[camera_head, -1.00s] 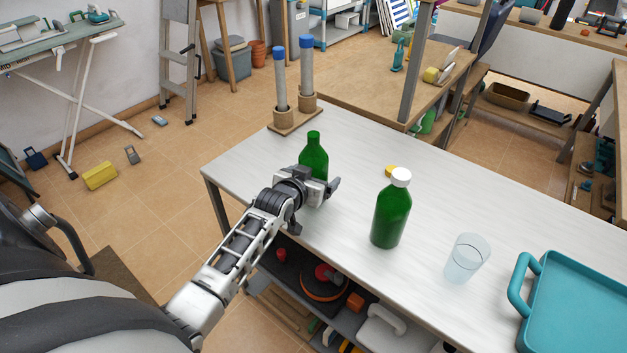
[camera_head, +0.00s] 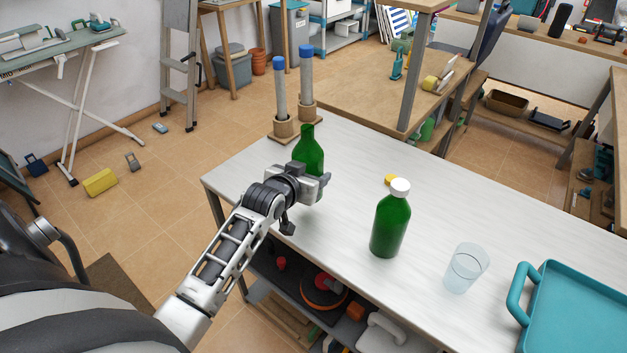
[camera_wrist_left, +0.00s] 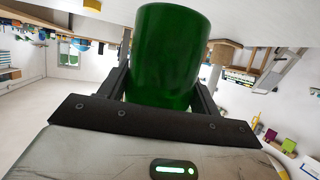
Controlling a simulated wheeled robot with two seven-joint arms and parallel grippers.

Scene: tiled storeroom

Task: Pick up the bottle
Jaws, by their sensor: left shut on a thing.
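A green bottle (camera_head: 308,152) with an open neck stands upright near the left end of the white table (camera_head: 345,165). My left gripper (camera_head: 318,180) is shut on its lower part, which the gripper hides in the head view. The bottle appears slightly above the table top. In the left wrist view the bottle (camera_wrist_left: 170,55) fills the space between the two dark fingers (camera_wrist_left: 162,90). A second green bottle (camera_head: 389,228) with a white cap stands upright on the table, to the right and apart from the gripper. My right gripper is not in view.
A clear cup (camera_head: 466,268) and a teal tray (camera_head: 575,310) stand on the table to the right. A small yellow object (camera_head: 390,179) lies behind the capped bottle. Two blue-topped rods in a wooden holder (camera_head: 284,128) stand at the far left corner.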

